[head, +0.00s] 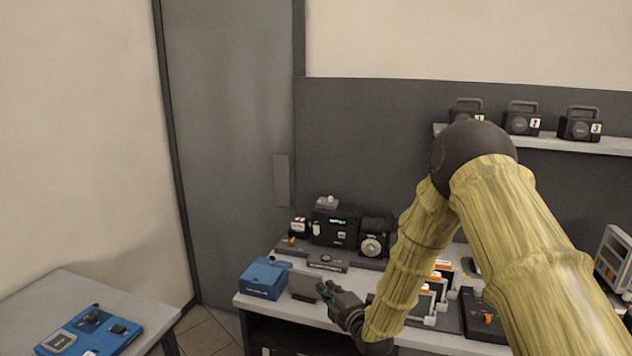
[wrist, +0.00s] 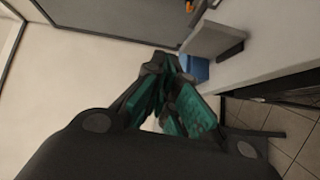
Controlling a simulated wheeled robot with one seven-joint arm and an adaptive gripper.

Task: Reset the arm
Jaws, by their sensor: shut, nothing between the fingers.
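My arm, in a yellow bamboo-like cover with a dark elbow, reaches from the right side of the head view down to the bench. My gripper (head: 328,289) hangs at the bench's front edge, just right of a blue box (head: 264,279) and in front of a small grey block (head: 303,284). In the wrist view my gripper (wrist: 172,75) shows teal finger pads drawn together, with nothing held. The blue box also shows past the fingertips in the wrist view (wrist: 196,68).
The bench (head: 290,308) carries black devices (head: 336,226) at the back and orange-and-white items (head: 436,284) behind my forearm. A side table (head: 40,306) with a blue panel (head: 88,333) stands at left. A shelf (head: 560,142) holds numbered black cases. Floor shows between the tables.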

